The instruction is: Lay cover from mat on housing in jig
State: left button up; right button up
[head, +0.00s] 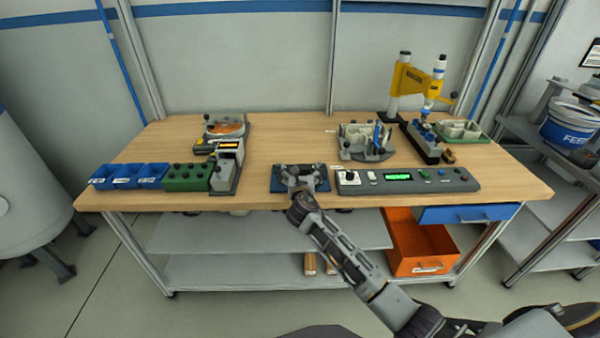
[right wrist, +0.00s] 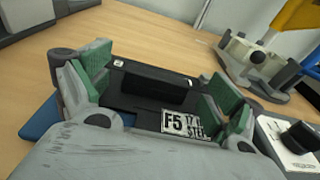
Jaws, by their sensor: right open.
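My right gripper (head: 300,172) is over the mat (head: 322,186) at the table's front edge; the mat looks dark grey-blue. In the right wrist view the gripper (right wrist: 157,82) is open, its green-padded fingers on either side of a black cover (right wrist: 150,88) with a raised block. I cannot tell whether the pads touch it. The gripper mostly hides the cover in the head view. The jig (head: 385,155), with a pale grey housing (head: 352,136) in it, stands behind and to the right. The jig also shows in the right wrist view (right wrist: 232,60). My left gripper is out of view.
A control panel (head: 400,180) is just right of the mat. A yellow press (head: 408,80) stands at the back right. Blue bins (head: 128,176), a green box (head: 187,177) and a grey device (head: 228,165) stand left. The wood between mat and jig is mostly clear.

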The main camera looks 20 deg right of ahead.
jog(key=shift+s+a, duration=0.1)
jog(key=shift+s, duration=0.35)
jog(key=shift+s+a+r, duration=0.15)
jog(key=shift+s+a, duration=0.05)
jog(key=shift+s, duration=0.5)
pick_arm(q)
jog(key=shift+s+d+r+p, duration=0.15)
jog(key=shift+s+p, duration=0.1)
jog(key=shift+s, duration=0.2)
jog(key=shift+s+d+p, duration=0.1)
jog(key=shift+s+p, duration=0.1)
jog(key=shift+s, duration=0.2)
pick_arm(e)
jog(key=v, duration=0.9)
jog(key=shift+s, duration=0.25)
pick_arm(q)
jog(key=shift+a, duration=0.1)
pick_arm(e)
jog(key=shift+a, duration=0.1)
